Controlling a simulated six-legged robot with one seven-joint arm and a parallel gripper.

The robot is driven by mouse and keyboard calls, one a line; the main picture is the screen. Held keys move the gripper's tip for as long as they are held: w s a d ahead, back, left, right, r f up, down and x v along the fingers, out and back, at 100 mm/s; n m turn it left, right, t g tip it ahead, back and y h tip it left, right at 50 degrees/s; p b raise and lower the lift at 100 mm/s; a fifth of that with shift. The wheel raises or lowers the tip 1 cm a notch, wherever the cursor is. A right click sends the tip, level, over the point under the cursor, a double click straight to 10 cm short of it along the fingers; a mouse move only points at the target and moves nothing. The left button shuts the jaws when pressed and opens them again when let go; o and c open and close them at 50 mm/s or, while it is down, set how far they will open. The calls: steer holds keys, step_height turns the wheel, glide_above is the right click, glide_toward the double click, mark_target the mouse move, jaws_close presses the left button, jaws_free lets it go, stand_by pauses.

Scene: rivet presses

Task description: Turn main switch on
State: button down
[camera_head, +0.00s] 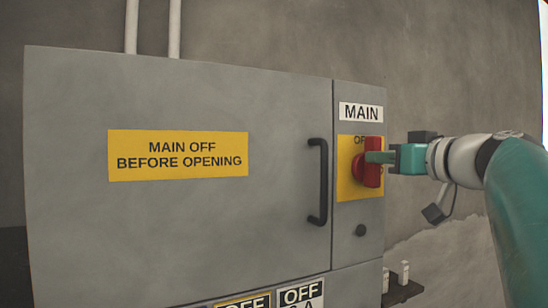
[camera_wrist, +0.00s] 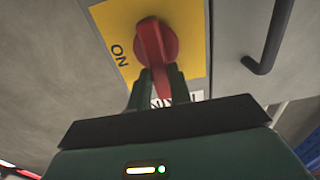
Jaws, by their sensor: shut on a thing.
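The main switch is a red rotary handle (camera_head: 374,174) on a yellow plate (camera_head: 346,183), below a white "MAIN" label (camera_head: 361,112). The handle stands about upright, with its upper end by the partly hidden "OF…" lettering. My gripper (camera_head: 377,157) reaches in from the right and is shut on the handle. In the wrist view my gripper's fingers (camera_wrist: 159,82) lie on either side of the red handle (camera_wrist: 153,42). There "ON" shows on the yellow plate (camera_wrist: 192,24), to the left of the handle.
The grey cabinet (camera_head: 220,230) has a black door handle (camera_head: 322,182) left of the switch and a yellow "MAIN OFF BEFORE OPENING" sign (camera_head: 178,155). A small dark shelf (camera_head: 401,290) stands at lower right.

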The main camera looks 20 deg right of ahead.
steer(key=shift+m, duration=0.4)
steer(key=m, duration=0.5)
steer(key=d+f+m, duration=0.1)
steer(key=m, duration=0.5)
steer(key=d+f+m, duration=0.1)
steer(key=m, duration=0.5)
steer(key=shift+w, duration=0.15)
steer(key=c, duration=1.3)
jaws_free()
steer(key=shift+w+f, duration=0.1)
steer(key=shift+f, duration=0.05)
steer(key=s, duration=1.4)
steer(key=shift+s+d, duration=0.1)
steer(key=shift+d, duration=0.15)
